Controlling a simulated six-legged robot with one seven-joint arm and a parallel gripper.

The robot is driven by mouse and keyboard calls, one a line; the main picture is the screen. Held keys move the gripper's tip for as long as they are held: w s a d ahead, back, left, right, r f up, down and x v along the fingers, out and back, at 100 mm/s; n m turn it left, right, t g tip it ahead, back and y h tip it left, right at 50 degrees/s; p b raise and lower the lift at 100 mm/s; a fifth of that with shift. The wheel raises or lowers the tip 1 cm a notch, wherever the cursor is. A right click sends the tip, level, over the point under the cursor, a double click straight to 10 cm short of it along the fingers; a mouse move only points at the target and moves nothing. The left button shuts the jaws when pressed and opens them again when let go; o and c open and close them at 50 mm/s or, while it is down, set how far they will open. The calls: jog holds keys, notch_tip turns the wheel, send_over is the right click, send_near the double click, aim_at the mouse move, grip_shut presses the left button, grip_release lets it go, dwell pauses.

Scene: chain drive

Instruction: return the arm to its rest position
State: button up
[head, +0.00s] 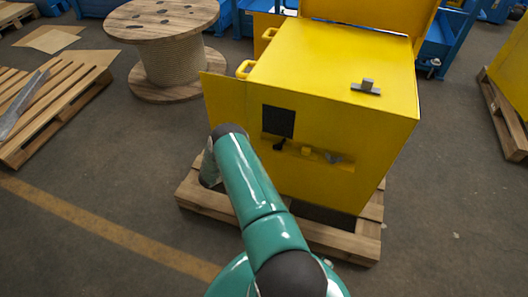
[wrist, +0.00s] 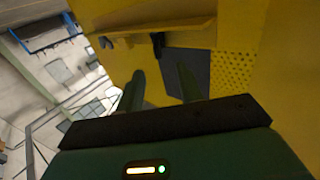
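My arm (head: 255,200) reaches forward in the head view toward the front of a yellow cabinet (head: 340,60). My gripper is hidden behind the arm there. In the wrist view my gripper (wrist: 160,84) shows two green fingers spread apart, with nothing seen between them. Beyond the fingers are the yellow cabinet face (wrist: 125,65), a dark panel (wrist: 186,66) and a ledge (wrist: 165,30). The picture does not show clearly how far the fingertips are from the cabinet.
The cabinet stands on a wooden pallet (head: 345,243). A grey T-shaped part (head: 366,86) lies on its top. A small black part (head: 279,145) and a grey part (head: 333,157) are at the front ledge. A cable spool (head: 168,62) and another pallet (head: 45,110) are left. Floor at lower left is clear.

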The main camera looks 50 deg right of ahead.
jog(key=shift+v, duration=1.3)
